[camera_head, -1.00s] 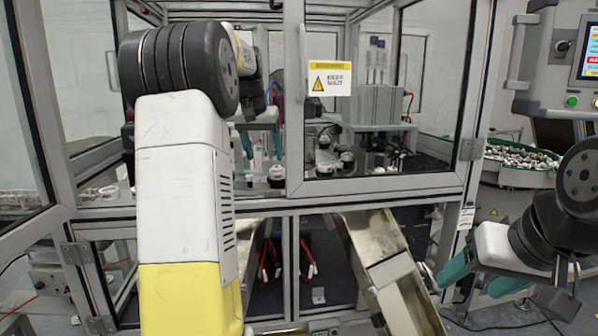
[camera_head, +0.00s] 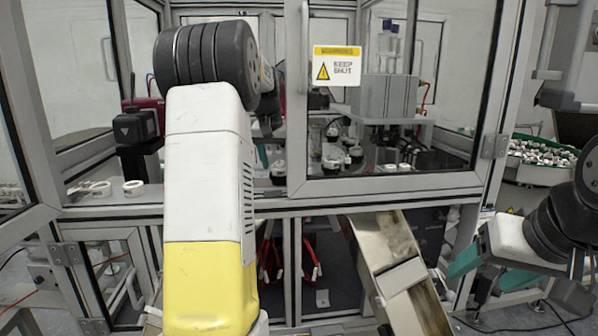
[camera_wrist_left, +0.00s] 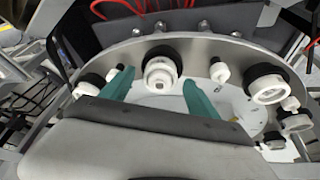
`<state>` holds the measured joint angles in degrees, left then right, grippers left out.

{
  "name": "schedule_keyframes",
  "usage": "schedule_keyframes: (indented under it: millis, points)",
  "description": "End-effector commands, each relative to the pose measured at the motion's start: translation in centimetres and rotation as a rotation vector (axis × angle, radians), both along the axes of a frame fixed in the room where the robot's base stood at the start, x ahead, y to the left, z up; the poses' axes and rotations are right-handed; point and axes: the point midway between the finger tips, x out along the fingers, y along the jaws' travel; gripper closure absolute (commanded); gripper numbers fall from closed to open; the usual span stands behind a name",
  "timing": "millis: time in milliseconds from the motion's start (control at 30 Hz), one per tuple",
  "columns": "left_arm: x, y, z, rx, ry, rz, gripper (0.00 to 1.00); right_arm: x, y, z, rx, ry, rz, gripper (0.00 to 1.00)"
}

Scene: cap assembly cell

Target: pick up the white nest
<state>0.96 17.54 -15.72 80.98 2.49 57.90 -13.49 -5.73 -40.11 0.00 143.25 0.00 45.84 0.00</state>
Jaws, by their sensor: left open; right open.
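The white nest (camera_wrist_left: 160,72) is a round white part with a central hole, seated in a dark holder on the rim of a round metal table, in the left wrist view. My left gripper (camera_wrist_left: 159,80) is open. Its two teal fingers stand on either side of the nest, apart from it as far as I can tell. In the head view my own left arm hides most of this gripper. My right gripper (camera_head: 490,271) is open and empty at the lower right, outside the cell.
Similar white parts in dark holders (camera_wrist_left: 266,84) line the table rim (camera_wrist_left: 215,48). The cell's door frame (camera_head: 296,120) with a warning sign (camera_head: 337,66) stands right of my left arm. A metal chute (camera_head: 385,245) slopes below.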

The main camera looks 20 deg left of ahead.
Motion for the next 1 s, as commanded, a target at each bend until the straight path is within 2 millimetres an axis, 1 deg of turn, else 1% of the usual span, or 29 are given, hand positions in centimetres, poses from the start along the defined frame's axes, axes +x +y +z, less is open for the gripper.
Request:
schedule_keyframes:
  millis: [67, 267, 300, 367, 500, 600, 867, 933, 1000]
  points:
    - [0.2, 0.0, -0.3, 0.0, -0.001, 0.0, 0.31, 0.0, 0.0, 0.0, 0.0, 0.0, 0.0, 0.34]
    - [0.2, 0.0, -0.4, 0.0, -0.001, 0.0, 0.31, 0.0, 0.0, 0.0, 0.0, 0.0, 0.0, 0.34]
    - [0.2, 0.0, -0.3, 0.0, -0.001, 0.0, 0.38, 0.0, 0.0, 0.0, 0.0, 0.0, 0.0, 0.34]
    - [0.2, 0.0, -0.3, 0.0, -0.001, 0.0, 0.5, 0.0, 0.0, 0.0, 0.0, 0.0, 0.0, 0.34]
    - [0.2, 0.0, -0.3, 0.0, -0.001, 0.0, 0.78, 0.0, 0.0, 0.0, 0.0, 0.0, 0.0, 0.34]
    - [0.2, 0.0, -0.3, 0.0, -0.001, 0.0, 0.96, 0.0, 0.0, 0.0, 0.0, 0.0, 0.0, 0.34]
    - [0.2, 0.0, 0.0, 0.0, -0.003, 0.0, 0.96, 0.0, 0.0, 0.0, 0.0, 0.0, 0.0, 0.34]
    - [0.2, 0.0, 0.7, 0.002, -0.003, 0.0, 0.96, 0.0, 0.0, 0.0, 0.0, 0.0, 0.0, 0.34]
    - [0.2, 0.0, 1.8, 0.002, -0.004, 0.0, 0.96, 0.0, 0.0, 0.0, 0.0, 0.0, 0.0, 0.34]
